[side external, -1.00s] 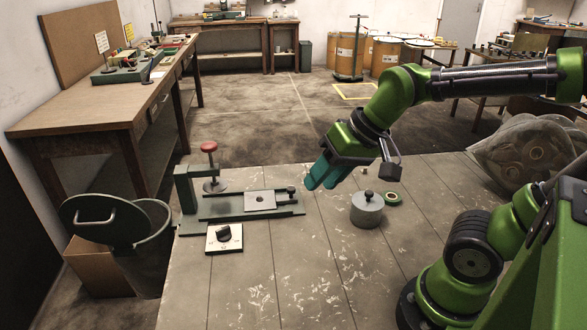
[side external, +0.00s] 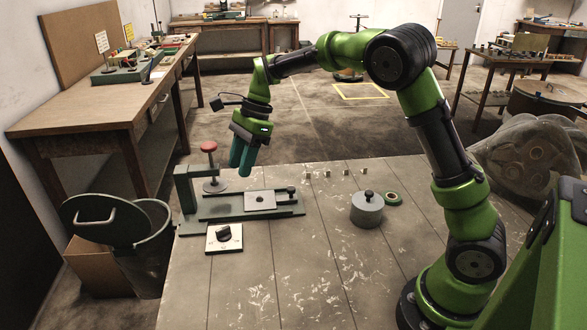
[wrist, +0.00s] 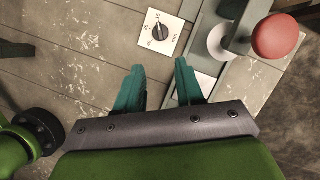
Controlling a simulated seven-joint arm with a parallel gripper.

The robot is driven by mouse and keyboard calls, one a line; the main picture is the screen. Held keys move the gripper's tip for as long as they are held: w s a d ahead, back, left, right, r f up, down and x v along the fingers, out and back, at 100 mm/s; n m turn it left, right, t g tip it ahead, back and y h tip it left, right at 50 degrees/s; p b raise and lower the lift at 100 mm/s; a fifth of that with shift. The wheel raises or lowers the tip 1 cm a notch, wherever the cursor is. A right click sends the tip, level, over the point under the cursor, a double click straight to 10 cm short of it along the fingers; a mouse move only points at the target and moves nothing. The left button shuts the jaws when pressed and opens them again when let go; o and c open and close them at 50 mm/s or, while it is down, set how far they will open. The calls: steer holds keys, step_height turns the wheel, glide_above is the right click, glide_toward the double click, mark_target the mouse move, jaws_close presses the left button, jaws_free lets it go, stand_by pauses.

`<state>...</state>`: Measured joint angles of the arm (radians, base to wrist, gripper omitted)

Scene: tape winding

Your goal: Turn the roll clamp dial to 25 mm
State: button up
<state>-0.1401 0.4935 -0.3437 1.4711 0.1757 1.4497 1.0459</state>
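The roll clamp dial is a black knob (side external: 224,233) on a square white plate (side external: 214,245), flat on the table's front left in the side view. It also shows at the top of the wrist view, as the knob (wrist: 160,32) on its plate (wrist: 173,22). Its marks are too small to read, so I cannot tell its setting. My gripper (side external: 242,170) hangs empty above and behind the green clamp fixture (side external: 222,210), well apart from the dial. In the wrist view my gripper (wrist: 158,82) has its two teal fingers spread with a clear gap.
A red-topped post (side external: 209,147) rises at the fixture's left end, beside a green upright. A grey cylinder with a black knob (side external: 367,210) and a green ring (side external: 393,198) stand to the right. Several small pale cubes (side external: 346,171) line the back.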

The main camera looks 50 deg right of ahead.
mark_target(223, 228)
steer(key=x, duration=1.6)
steer(key=shift+f, duration=0.25)
jaws_close()
